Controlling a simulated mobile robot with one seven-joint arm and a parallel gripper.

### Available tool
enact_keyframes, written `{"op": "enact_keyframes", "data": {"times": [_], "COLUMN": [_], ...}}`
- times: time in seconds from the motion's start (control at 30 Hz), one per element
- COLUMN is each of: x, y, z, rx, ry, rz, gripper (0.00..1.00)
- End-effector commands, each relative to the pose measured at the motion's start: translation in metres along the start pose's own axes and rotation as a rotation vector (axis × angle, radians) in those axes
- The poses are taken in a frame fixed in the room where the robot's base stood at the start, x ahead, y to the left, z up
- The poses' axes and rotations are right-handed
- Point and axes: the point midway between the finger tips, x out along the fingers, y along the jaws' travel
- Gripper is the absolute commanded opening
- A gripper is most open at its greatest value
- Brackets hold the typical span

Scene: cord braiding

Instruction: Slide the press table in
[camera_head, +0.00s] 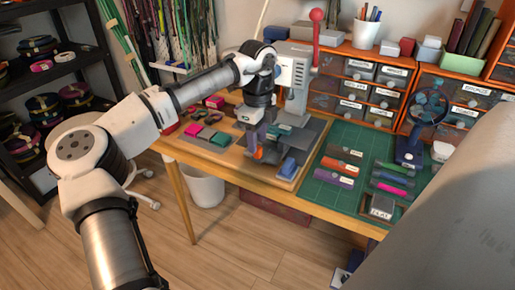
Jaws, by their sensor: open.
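The press (296,72) is a light grey machine with a red-knobbed lever, standing at the back of the workbench. A grey flat plate (312,133) lies at its foot and looks like the press table; a teal piece lies near it. How far out the table sits is hard to tell, since my arm and gripper cover part of it. My gripper (257,148) points down in front of the press, low over the wooden board (285,184), and is open. A small orange part shows at its fingertips; I cannot tell whether they touch it.
Pink, green and teal pieces (206,133) lie left of my gripper, and a blue block (288,167) lies right of it. A green mat (318,190) with labelled coloured pieces lies further right. Orange drawer units (350,68) stand behind. A large grey shape blocks the lower right.

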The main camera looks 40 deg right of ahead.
Motion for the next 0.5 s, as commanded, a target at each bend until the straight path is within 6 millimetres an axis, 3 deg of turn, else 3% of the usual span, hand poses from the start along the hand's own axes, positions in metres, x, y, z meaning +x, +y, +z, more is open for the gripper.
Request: {"op": "enact_keyframes", "data": {"times": [0.2, 0.5], "x": [0.028, 0.035], "y": [0.000, 0.000], "z": [0.000, 0.000], "rx": [0.000, 0.000], "ry": [-0.001, 0.000], "rz": [0.001, 0.000], "gripper": [0.42, 0.42]}}
